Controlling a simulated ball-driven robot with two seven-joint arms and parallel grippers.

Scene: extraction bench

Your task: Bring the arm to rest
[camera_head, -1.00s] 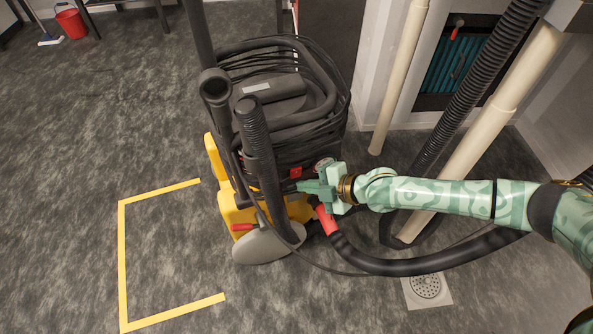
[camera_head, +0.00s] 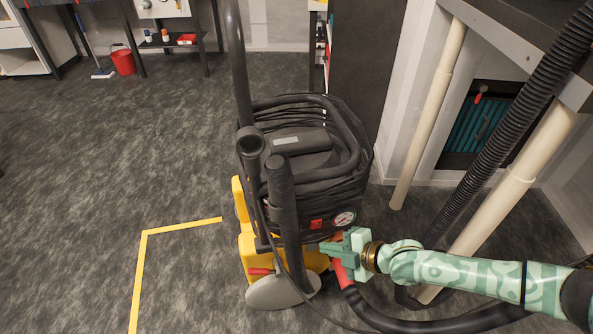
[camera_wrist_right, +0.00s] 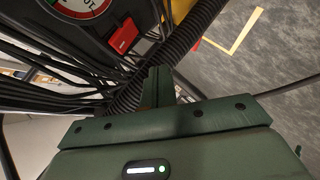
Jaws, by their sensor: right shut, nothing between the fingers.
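My right gripper (camera_head: 330,248) is shut and empty. Its fingers are in front of the lower right side of the black and yellow extraction machine (camera_head: 298,143), close to the red cuff of a black hose (camera_head: 342,272). In the right wrist view the gripper's green fingers (camera_wrist_right: 158,88) point toward a ribbed black hose (camera_wrist_right: 180,50). A red switch (camera_wrist_right: 123,36) and part of a round gauge (camera_wrist_right: 82,4) on the machine show beyond. Whether the fingers touch the hose or machine I cannot tell. My left gripper is not in view.
Cream pipes (camera_head: 428,115) and a ribbed duct (camera_head: 505,85) stand at the right, by a bench. A yellow floor marking (camera_head: 142,262) lies left of the machine. A red bucket (camera_head: 123,62) stands far left. The carpet at left is clear.

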